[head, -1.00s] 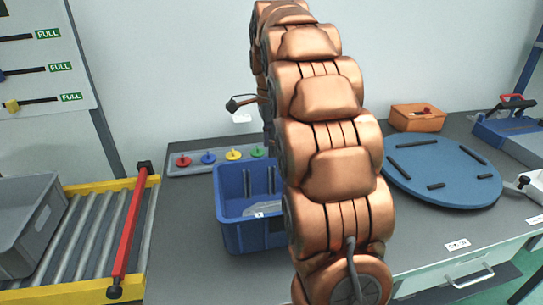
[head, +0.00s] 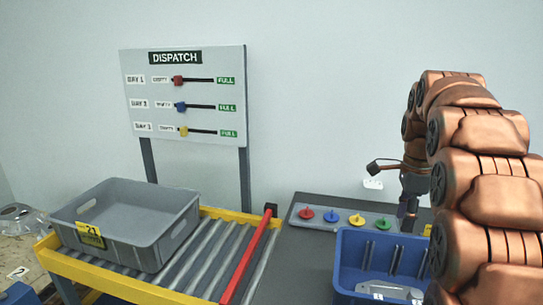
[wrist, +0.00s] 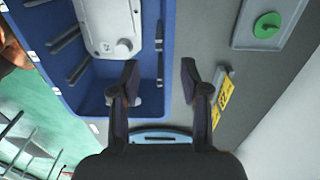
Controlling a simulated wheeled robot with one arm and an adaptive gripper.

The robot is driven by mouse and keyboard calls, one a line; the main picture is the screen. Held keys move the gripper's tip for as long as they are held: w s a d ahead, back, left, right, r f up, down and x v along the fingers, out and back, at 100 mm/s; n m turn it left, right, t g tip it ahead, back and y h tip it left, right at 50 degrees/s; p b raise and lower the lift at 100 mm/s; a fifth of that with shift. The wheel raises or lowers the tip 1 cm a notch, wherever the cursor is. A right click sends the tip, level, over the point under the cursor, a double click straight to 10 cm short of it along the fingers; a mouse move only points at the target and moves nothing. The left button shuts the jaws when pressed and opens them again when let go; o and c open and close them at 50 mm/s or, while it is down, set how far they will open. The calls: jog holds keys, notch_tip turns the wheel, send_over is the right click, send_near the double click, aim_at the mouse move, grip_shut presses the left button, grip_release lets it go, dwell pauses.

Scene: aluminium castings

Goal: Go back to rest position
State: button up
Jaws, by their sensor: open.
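My copper-coloured arm stands at the right of the head view. My gripper (head: 408,208) hangs at its far end, mostly hidden behind the arm and the bin. In the wrist view my gripper (wrist: 159,72) shows two dark fingers held apart with nothing between them. A blue bin (head: 345,262) stands on the grey table in front of the gripper, and a light grey casting (head: 388,292) lies inside it. In the wrist view the blue bin (wrist: 172,40) and the casting (wrist: 105,28) lie below and to the left of the fingers.
A strip with red, blue, yellow and green knobs (head: 338,218) lies at the table's back. A grey crate (head: 125,225) labelled 21 stands on the roller conveyor, beside a red bar (head: 248,258). The dispatch board (head: 185,95) with three sliders stands behind it.

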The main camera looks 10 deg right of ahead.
jog(key=s+a+n+p, duration=0.1)
jog(key=s+a+n, duration=0.2)
jog(key=s+a, duration=0.1)
jog(key=s+a+n+p, duration=0.1)
jog(key=s+a+n, duration=0.3)
jog(key=s+a, duration=0.1)
jog(key=s+a+n+p, duration=0.2)
jog(key=s+a+n, duration=0.2)
jog(key=a, duration=0.1)
jog(key=shift+s+f+g, duration=0.25)
jog(key=shift+s+g, duration=0.05)
jog(key=shift+s, duration=0.05)
jog(key=s+a+f+n+p, duration=0.1)
jog(key=s+a+f+n, duration=0.1)
jog(key=s+n, duration=0.3)
jog(key=s+a+f+n+p, duration=0.2)
jog(key=s+n, duration=0.4)
jog(key=s, duration=0.5)
jog(key=shift+s+a+f+g, duration=0.4)
jog(key=shift+a+f, duration=0.45)
jog(key=shift+a, duration=0.4)
